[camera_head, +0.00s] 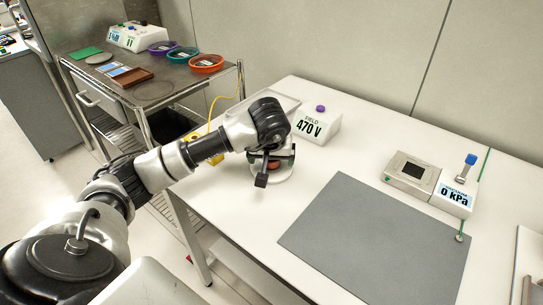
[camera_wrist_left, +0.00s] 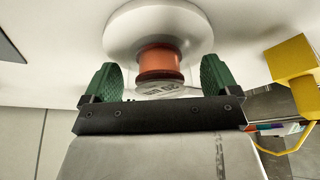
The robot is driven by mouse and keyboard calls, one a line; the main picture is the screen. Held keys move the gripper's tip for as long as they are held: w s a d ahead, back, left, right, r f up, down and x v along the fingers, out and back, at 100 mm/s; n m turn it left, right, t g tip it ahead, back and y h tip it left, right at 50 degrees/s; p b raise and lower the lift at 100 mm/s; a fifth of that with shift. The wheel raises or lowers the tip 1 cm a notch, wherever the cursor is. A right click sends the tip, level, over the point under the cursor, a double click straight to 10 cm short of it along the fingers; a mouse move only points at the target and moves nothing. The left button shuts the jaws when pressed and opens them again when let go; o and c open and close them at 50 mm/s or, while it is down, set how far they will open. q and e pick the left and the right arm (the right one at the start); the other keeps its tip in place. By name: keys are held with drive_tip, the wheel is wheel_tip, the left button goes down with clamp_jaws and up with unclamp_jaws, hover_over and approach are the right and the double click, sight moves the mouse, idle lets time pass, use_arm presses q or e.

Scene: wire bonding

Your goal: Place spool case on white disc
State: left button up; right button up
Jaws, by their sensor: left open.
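The spool case is an orange-copper reel with a pale labelled end, standing on the round white disc (camera_wrist_left: 118,38) in the left wrist view, where the reel (camera_wrist_left: 160,58) sits near the disc's middle. My left gripper (camera_wrist_left: 158,72) is open, with one green finger pad on each side of the reel and a gap visible on both sides. In the head view the gripper (camera_head: 268,172) is over the disc (camera_head: 284,175), pointing down. Only a bit of the reddish reel (camera_head: 273,164) shows behind the fingers. My right gripper is not in view.
The white 470 V box (camera_head: 318,126) and a shallow tray (camera_head: 284,103) stand behind the disc. A grey mat (camera_head: 375,240) lies flat and bare to the right. A 0 kPa device (camera_head: 452,198) stands farther right. A yellow object (camera_head: 207,147) is near the table's left edge.

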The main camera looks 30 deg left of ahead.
use_arm(q)
drive_tip(key=v, duration=1.2)
drive_tip(key=shift+p, duration=0.35)
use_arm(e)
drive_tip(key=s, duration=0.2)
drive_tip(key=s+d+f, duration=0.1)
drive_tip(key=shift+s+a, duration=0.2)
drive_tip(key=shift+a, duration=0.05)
